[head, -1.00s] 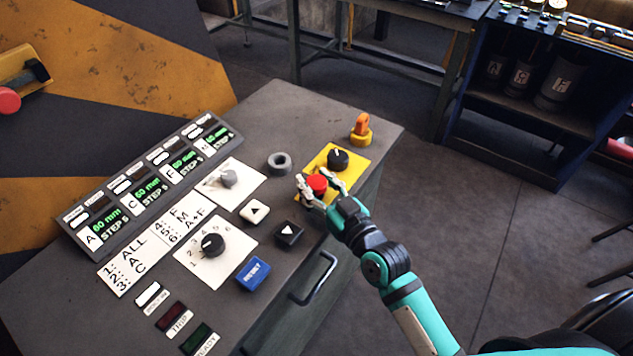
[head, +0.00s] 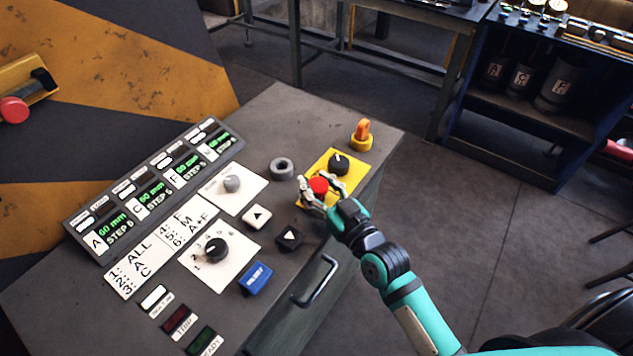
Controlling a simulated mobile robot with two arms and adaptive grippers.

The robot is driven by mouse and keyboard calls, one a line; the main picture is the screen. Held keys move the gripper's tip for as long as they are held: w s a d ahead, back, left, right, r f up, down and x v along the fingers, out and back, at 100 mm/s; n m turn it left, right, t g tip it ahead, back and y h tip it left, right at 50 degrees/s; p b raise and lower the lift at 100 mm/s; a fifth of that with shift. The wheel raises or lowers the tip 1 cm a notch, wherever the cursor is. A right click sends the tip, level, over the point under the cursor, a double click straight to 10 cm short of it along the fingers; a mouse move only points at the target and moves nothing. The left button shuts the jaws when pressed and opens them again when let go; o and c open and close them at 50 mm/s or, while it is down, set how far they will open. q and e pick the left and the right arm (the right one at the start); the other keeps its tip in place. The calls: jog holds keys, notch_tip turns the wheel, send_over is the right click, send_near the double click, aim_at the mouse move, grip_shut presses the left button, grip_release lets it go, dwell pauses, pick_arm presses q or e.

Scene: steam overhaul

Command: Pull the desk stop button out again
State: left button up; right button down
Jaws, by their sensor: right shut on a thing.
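The desk stop button (head: 318,185) is a red mushroom head on a yellow plate (head: 327,164) at the right side of the control desk. My right gripper (head: 321,188) reaches in from the lower right, with its fingers on both sides of the red head, and is shut on it. Part of the button's side and its base are hidden by the fingers. My left gripper is not in view.
A black knob (head: 339,163) on the same plate and an orange key-like switch (head: 362,136) stand just behind. A grey ring (head: 281,168), black arrow button (head: 289,238) and white arrow button (head: 257,216) are nearby. Another red button (head: 13,110) is at far left.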

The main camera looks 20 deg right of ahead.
jog(key=c, duration=1.2)
grip_release()
jog(key=shift+r, duration=0.2)
jog(key=o, duration=0.5)
jog(key=shift+s, duration=0.2)
jog(key=shift+w, duration=0.1)
jog(key=v, duration=1.2)
jog(key=shift+f, duration=0.1)
